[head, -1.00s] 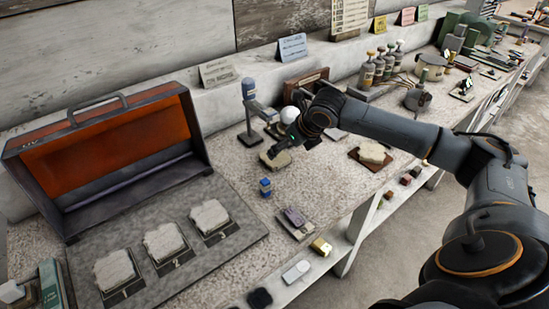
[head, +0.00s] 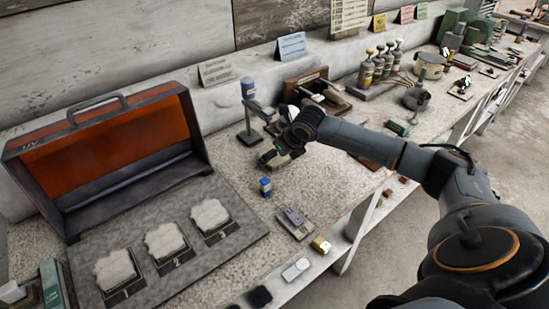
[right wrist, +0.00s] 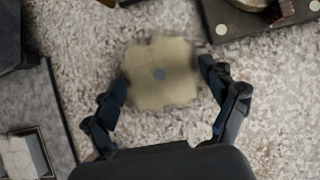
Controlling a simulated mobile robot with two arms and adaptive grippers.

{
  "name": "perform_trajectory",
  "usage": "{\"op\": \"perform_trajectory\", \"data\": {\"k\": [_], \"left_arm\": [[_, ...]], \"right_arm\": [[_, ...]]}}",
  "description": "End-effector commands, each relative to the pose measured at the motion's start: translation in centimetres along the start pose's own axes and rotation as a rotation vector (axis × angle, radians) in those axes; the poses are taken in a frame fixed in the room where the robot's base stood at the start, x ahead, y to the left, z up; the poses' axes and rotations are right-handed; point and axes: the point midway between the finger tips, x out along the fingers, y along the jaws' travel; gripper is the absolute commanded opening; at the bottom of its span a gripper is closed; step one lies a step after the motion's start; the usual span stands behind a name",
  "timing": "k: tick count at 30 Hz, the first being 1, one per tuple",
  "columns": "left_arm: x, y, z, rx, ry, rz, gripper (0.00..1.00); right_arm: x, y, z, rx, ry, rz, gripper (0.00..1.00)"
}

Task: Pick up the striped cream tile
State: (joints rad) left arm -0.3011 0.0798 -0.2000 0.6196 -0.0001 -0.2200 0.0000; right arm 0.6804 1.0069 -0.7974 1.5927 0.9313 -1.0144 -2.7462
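A cream tile (right wrist: 160,88) with notched edges and a small blue-grey dot lies on the speckled bench in the right wrist view. I cannot make out stripes on it. My right gripper (right wrist: 164,77) is open, with one finger at each side of the tile; whether they touch it I cannot tell. In the head view my right gripper (head: 274,158) is low over the bench and mostly hides this tile. My left gripper is not in view. Three other pale tiles (head: 116,270) (head: 165,241) (head: 210,215) sit in numbered places on a grey board.
An open orange-lined case (head: 105,150) stands behind the grey board (head: 205,275). A stand with a blue top (head: 249,115) is close behind my gripper. A small blue block (head: 265,187) and a grey-purple piece (head: 294,222) lie nearer the front edge.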

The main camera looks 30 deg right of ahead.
Motion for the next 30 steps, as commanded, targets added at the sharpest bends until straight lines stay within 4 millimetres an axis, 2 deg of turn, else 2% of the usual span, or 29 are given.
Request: {"op": "perform_trajectory", "data": {"k": [1, 7, 17, 22, 24, 26, 30], "left_arm": [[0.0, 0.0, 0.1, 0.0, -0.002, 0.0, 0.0], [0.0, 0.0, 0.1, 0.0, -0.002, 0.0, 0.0], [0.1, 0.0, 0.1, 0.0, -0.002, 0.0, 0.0], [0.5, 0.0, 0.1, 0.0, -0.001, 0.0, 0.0], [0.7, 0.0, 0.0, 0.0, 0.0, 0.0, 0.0], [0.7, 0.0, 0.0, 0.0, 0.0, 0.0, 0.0], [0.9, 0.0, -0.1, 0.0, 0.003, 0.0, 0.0]], "right_arm": [[0.0, 0.0, 0.0, 0.0, 0.0, 0.0, 0.66], [0.0, 0.0, 0.0, 0.0, 0.0, 0.0, 0.25], [-0.4, 0.0, 0.3, 0.0, -0.004, 0.0, 0.26], [-1.7, 0.0, 1.3, 0.0, -0.007, 0.0, 0.26], [-2.7, -0.1, 2.0, 0.0, -0.008, -0.002, 0.26], [-4.2, -0.1, 1.6, -0.001, -0.005, -0.003, 0.26], [-8.7, 0.1, 1.0, -0.004, -0.006, -0.005, 0.26]]}}
